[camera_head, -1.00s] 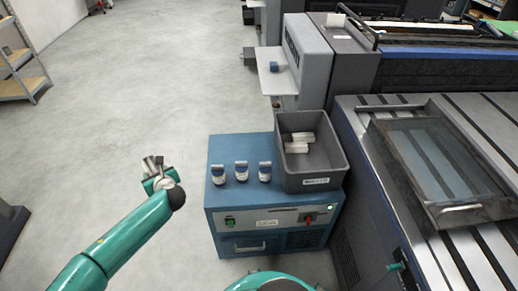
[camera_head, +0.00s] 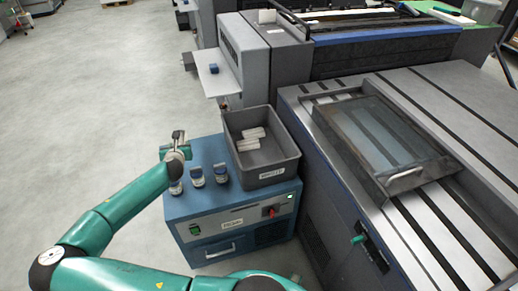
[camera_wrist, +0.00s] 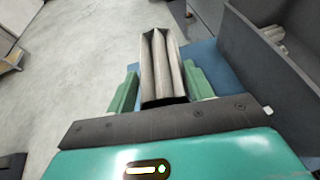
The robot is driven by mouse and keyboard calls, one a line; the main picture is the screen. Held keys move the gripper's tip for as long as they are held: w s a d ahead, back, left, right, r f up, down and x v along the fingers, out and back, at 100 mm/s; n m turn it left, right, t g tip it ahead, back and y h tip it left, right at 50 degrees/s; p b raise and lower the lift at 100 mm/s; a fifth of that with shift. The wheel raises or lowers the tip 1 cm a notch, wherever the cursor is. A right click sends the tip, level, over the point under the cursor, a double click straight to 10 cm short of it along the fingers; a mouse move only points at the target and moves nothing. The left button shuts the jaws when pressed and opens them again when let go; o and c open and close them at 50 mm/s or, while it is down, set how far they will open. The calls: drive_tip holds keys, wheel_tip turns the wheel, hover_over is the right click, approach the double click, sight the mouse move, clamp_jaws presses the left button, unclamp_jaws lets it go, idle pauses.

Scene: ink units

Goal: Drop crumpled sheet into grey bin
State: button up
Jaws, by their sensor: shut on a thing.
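My gripper (camera_head: 178,142) is shut on the crumpled sheet, a pale folded piece. The crumpled sheet (camera_wrist: 160,62) stands between the two green fingers in the wrist view. In the head view it is small and hard to make out at the gripper. The grey bin (camera_head: 272,173) is open-topped and stands on the blue cabinet, to the right of my gripper. Its near wall (camera_wrist: 262,62) shows at the right of the wrist view. My gripper is outside the bin, over the cabinet's left side.
Pale pieces (camera_head: 250,138) lie in the bin. Several small blue-capped jars (camera_head: 197,177) stand on the blue cabinet (camera_head: 222,207), the leftmost partly behind my arm. A large grey machine (camera_head: 330,165) with a framed glass tray (camera_head: 385,140) stands on the right. Open floor lies left.

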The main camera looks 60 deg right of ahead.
drive_tip(key=s+d+r+m+g+h, duration=0.1)
drive_tip(key=s+d+m+g+h, duration=0.45)
drive_tip(key=s+d, duration=1.75)
wheel_tip(320, 180, down, 6)
drive_tip(key=w+d+m+g+y, duration=0.1)
drive_tip(key=d+m+g+y, duration=0.1)
drive_tip(key=g+y, duration=0.1)
drive_tip(key=shift+w, duration=0.25)
drive_tip(key=shift+m, duration=0.25)
drive_tip(key=o, duration=1)
drive_tip(key=shift+o, duration=0.2)
